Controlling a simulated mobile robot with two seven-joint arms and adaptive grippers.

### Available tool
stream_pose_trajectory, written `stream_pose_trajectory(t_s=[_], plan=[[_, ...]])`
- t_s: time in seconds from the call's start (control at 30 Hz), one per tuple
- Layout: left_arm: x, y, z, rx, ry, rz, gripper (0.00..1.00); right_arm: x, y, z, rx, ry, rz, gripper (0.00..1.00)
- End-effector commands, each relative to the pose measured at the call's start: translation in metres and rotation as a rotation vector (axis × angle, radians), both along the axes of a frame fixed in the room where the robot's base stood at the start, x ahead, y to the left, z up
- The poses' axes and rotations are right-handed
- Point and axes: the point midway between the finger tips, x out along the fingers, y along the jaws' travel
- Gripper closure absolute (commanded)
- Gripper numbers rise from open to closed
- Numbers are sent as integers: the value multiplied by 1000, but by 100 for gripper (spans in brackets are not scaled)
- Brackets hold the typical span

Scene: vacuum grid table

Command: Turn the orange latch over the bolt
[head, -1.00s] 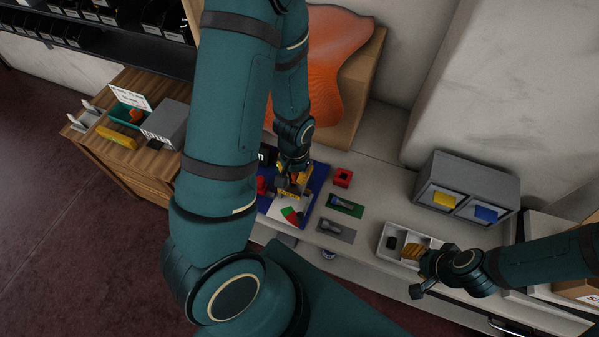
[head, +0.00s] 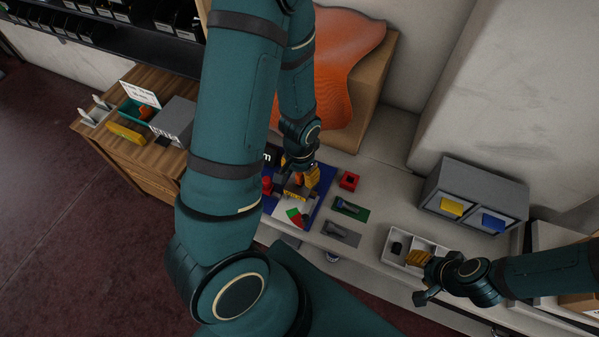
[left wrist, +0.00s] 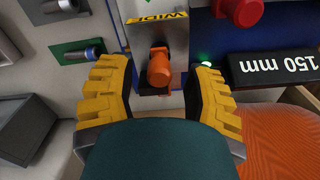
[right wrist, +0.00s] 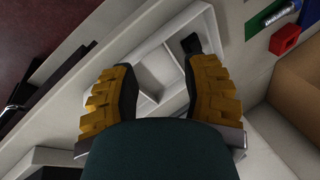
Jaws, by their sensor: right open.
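The orange latch (left wrist: 158,70) stands on a grey metal fixture in the left wrist view, its round end toward the camera. My left gripper (left wrist: 160,85) is open, with one yellow finger on each side of the latch and a visible gap to both. In the head view my left gripper (head: 296,186) is above the blue board (head: 322,205), and the latch is largely hidden there. I cannot clearly make out the bolt at the latch. My right gripper (head: 418,258) is open and empty over the white divided tray (head: 398,262); it also shows in the right wrist view (right wrist: 165,78).
A red button (left wrist: 240,10) and a black "150 mm" sign (left wrist: 275,66) are close to the left gripper. A green plate (head: 362,214) and a grey plate (head: 341,236) carry blue-grey parts. A red block (head: 349,180) and a grey two-bay bin (head: 474,185) stand further right.

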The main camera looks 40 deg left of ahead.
Motion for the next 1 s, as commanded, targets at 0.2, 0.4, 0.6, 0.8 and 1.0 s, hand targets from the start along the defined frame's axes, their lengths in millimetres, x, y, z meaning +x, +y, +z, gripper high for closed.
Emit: stream_pose_trajectory(t_s=[0.2, 0.4, 0.6, 0.8, 1.0], plan=[[-2, 0, 0, -1, 5, 1, 48, 0, 0, 0, 0, 0, 0, 53], [-2, 0, 5, 0, 4, 1, 48, 0, 0, 0, 0, 0, 0, 53], [-1, -1, 31, -1, -1, 0, 48, 0, 0, 0, 0, 0, 0, 53], [-1, -1, 66, -2, -1, 0, 48, 0, 0, 0, 0, 0, 0, 53], [-1, -1, 96, -2, -1, 0, 48, 0, 0, 0, 0, 0, 0, 53]])
